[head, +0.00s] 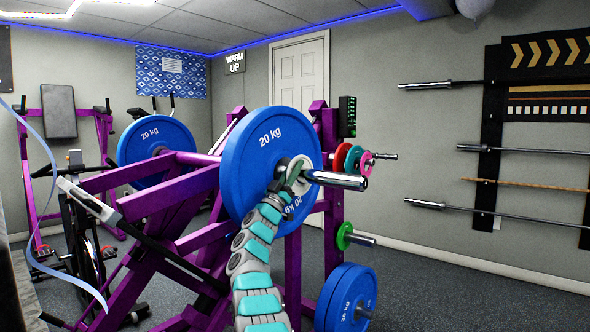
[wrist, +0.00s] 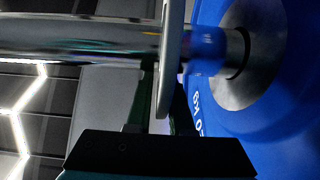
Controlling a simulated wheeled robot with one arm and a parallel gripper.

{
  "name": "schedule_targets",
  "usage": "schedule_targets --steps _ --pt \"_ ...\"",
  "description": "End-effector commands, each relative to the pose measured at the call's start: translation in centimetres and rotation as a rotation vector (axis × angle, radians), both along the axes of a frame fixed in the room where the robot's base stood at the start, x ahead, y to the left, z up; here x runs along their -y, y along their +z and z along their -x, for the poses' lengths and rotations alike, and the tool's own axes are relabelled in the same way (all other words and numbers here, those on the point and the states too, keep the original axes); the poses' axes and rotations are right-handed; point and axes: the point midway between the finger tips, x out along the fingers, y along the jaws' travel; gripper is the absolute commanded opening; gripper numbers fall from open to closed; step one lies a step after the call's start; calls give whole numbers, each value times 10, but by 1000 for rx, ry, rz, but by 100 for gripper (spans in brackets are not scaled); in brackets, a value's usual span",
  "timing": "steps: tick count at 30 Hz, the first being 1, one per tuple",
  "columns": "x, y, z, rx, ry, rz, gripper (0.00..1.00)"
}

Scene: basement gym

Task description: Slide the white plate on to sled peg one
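The white plate (head: 304,161) is a small pale disc at sled peg one (head: 340,180), the shiny metal sleeve sticking out to the right of a large blue 20 kg plate (head: 262,150). In the wrist view the white plate (wrist: 171,45) is thin and edge-on, with the peg (wrist: 80,38) showing on both sides of it. It looks to be around the peg, with a gap to the blue plate (wrist: 285,90); its hole is hidden. My gripper (head: 292,180) is shut on its lower edge, with fingers (wrist: 164,95) on either side.
The purple sled frame (head: 180,200) fills the left and middle. A second blue plate (head: 150,145) is on its far side. Coloured plates (head: 355,160), a green plate (head: 345,235) and blue plates (head: 345,298) hang at right. Floor (head: 450,290) by the barbell wall is clear.

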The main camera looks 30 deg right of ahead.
Motion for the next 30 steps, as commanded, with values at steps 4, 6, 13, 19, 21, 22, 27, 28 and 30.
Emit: schedule_targets --steps 4,6,13,19,21,22,27,28,30 --pt "0 -1 0 -1 1 -1 38" --pt "0 -1 -1 -2 0 0 45" --pt "0 -2 -1 -3 1 -1 45" --pt "-5 -8 -1 -6 2 -2 45" --pt "-8 -13 0 -8 1 -1 45" --pt "-9 -15 1 -7 1 -2 45" --pt "-20 -24 7 -3 2 -3 45" --pt "-21 -25 7 -3 2 -3 45" --pt "-26 -31 8 -8 2 -3 45"
